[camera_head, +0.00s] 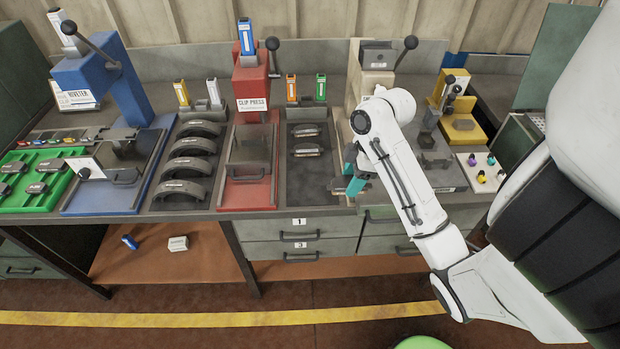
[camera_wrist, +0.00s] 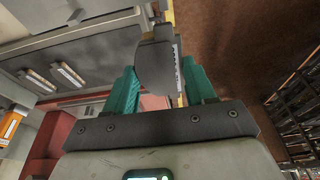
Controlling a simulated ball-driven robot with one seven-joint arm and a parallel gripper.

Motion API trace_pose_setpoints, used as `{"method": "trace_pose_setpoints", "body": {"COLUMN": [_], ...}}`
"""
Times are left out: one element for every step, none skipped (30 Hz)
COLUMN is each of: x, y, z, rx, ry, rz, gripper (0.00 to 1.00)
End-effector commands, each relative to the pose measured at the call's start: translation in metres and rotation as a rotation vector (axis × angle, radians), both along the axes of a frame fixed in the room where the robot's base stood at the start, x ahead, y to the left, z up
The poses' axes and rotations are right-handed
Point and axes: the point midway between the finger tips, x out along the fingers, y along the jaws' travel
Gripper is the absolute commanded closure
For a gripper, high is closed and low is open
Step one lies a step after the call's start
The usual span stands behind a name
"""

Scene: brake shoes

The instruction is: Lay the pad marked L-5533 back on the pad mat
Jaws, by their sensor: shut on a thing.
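My gripper (camera_head: 352,171) has teal fingers and is just right of the dark pad mat (camera_head: 318,188) in the head view. In the wrist view my gripper (camera_wrist: 160,88) is shut on a dark grey pad (camera_wrist: 155,66), with a strip of marking along its edge too small to read. The held pad is mostly hidden in the head view. Two pads lie on the mat, a back one (camera_head: 306,130) and a front one (camera_head: 306,150); their labels are too small to read. The front part of the mat is bare.
The red clip press (camera_head: 250,170) stands left of the mat. Several curved shoes (camera_head: 185,165) lie further left. A beige machine (camera_head: 372,80) stands behind my arm. Orange and green boxes (camera_head: 320,88) stand behind the mat. Drawers (camera_head: 300,245) are below the bench edge.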

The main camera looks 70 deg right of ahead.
Motion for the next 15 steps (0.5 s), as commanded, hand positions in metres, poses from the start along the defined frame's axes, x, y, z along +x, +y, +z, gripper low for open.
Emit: {"method": "trace_pose_setpoints", "body": {"x": [0.007,0.010,0.014,0.017,0.020,0.024,0.026,0.028,0.030,0.031,0.033,0.035,0.036,0.037,0.039], "y": [-0.001,-0.002,-0.003,-0.005,-0.006,-0.007,-0.008,-0.009,-0.011,-0.012,-0.012,-0.013,-0.014,-0.015,-0.015], "z": [-0.004,-0.005,-0.007,-0.008,-0.010,-0.012,-0.011,-0.010,-0.009,-0.009,-0.009,-0.010,-0.010,-0.011,-0.011], "rx": [0.002,0.002,0.001,0.001,0.001,0.001,0.000,-0.001,-0.003,-0.005,-0.006,-0.007,-0.007,-0.009,-0.007], "ry": [-0.001,0.000,-0.001,-0.001,-0.001,0.000,-0.001,-0.003,-0.006,-0.006,-0.008,-0.009,-0.008,-0.009,-0.009], "rz": [0.005,0.006,0.005,0.004,0.004,0.004,0.004,0.003,0.003,0.003,0.003,0.002,0.002,0.003,0.003], "gripper": [0.93,0.93,0.93,0.93,0.93,0.93,0.93,0.93,0.93,0.93,0.93,0.93,0.93,0.93,0.93]}}
